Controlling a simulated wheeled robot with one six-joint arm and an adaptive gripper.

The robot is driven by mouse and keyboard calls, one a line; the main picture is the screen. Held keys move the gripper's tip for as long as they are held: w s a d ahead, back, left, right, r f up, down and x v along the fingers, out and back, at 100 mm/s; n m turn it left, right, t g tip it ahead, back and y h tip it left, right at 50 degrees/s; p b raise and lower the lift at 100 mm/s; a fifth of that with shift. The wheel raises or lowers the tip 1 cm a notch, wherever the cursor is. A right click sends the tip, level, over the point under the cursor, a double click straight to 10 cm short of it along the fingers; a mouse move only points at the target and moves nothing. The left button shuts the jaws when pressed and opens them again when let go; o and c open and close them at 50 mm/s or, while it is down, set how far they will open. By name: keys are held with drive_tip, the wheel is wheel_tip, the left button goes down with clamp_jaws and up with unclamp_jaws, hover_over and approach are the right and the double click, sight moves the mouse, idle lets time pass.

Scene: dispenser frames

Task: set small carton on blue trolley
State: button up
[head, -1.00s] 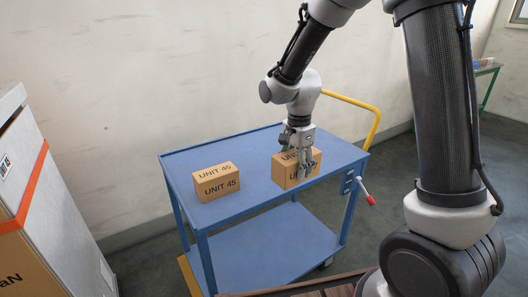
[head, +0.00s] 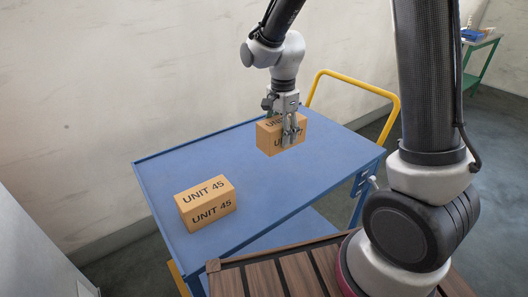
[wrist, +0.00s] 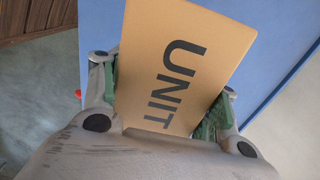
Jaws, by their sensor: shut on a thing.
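My gripper (head: 290,138) is shut on a small tan carton (head: 266,138) marked "UNIT", with the fingers on two opposite sides. In the wrist view the carton (wrist: 180,60) fills the space between the fingers, tilted across the picture. The carton is over the far right part of the blue trolley top (head: 190,160); I cannot tell whether its underside touches the top. A second tan carton (head: 207,203), marked "UNIT 45", sits upright on the trolley top, at the near left. Fingers hide part of the held carton's front.
The trolley has a yellow push handle (head: 346,78) on its right end, close to the held carton. A brown slatted wooden surface (head: 300,268) lies at the near edge. A grey-white box (head: 35,255) stands at the left. The trolley's middle is clear.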

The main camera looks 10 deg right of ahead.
wheel_tip(320, 180, down, 10)
drive_tip(key=shift+r, duration=0.15)
idle(0.3)
drive_tip(key=o, duration=1.3)
wheel_tip(320, 180, up, 12)
drive_tip(key=shift+r, duration=0.1)
drive_tip(key=s+d+r+n+t, duration=0.1)
drive_tip(key=s+d+r+n, duration=0.3)
drive_tip(key=s, duration=0.3)
drive_tip(key=s+d+r+n+t, duration=0.1)
drive_tip(key=s+d+r+n, duration=0.4)
drive_tip(key=s+d+r, duration=0.1)
drive_tip(key=s+d+r+n+t, duration=0.2)
drive_tip(key=s+d+r+n, duration=0.2)
drive_tip(key=s, duration=0.5)
drive_tip(key=shift+d+r, duration=0.45)
drive_tip(key=shift+r, duration=0.05)
